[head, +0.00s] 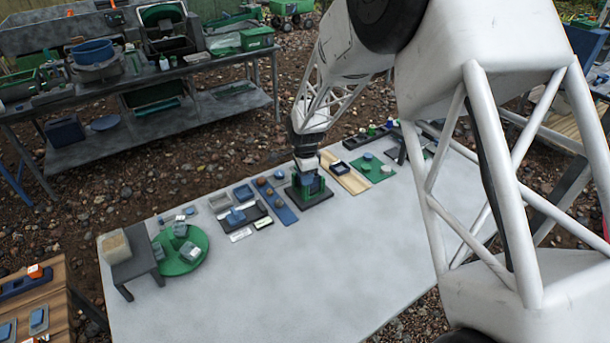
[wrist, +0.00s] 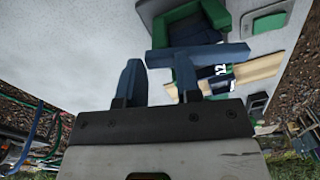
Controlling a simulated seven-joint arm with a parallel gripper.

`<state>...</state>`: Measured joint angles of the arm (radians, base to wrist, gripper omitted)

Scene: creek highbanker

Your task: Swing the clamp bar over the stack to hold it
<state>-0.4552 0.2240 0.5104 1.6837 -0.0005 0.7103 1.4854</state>
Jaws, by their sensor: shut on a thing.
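The clamp fixture has a dark base (head: 318,201) with green walls and stands near the back edge of the grey table. In the wrist view its green frame (wrist: 186,42) stands on a grey base. A long dark blue clamp bar (wrist: 215,54) crosses beside the frame at my fingertips. My gripper (head: 306,165) points down at the fixture in the head view. In the wrist view my gripper (wrist: 160,75) has its two blue fingers apart, shut on the clamp bar. The stack inside the frame is largely hidden, so I cannot tell whether the bar lies over it.
A wooden tray (head: 352,183) and a green mat (head: 383,174) lie right of the fixture. A blue tray (head: 284,214) lies left of it. A green round plate (head: 201,240) and a dark stand (head: 122,268) are farther left. The table's front is clear.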

